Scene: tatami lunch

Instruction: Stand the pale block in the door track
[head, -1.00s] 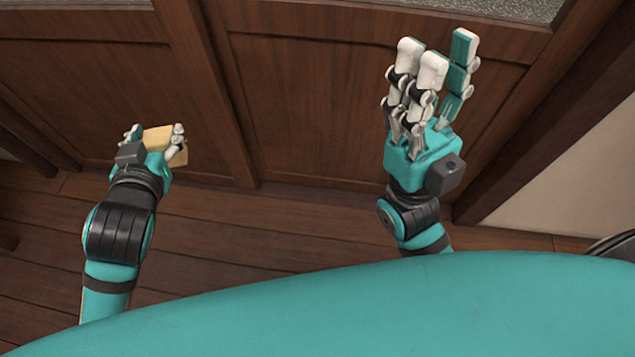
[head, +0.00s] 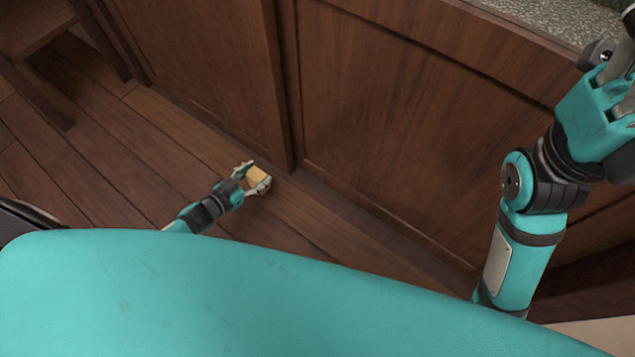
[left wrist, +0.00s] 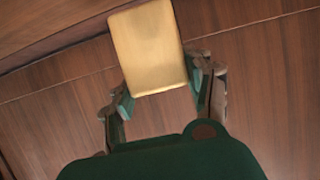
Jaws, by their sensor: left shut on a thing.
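The pale block (head: 257,175) is a small yellowish wooden piece held between the fingers of my left gripper (head: 252,180), low near the foot of the dark wooden doors. In the left wrist view the block (left wrist: 148,47) sticks out past the fingers of my left gripper (left wrist: 163,90), which are shut on it. The door track (head: 330,205) runs along the floor at the base of the door panels, just beyond the block. I cannot tell whether the block touches the floor or track. My right gripper is mostly cut off at the right edge, so its fingertips are hidden.
Brown wooden door panels (head: 385,110) fill the back, with a vertical door edge (head: 283,90) just behind my left gripper. A dark wooden frame (head: 45,100) stands at the upper left.

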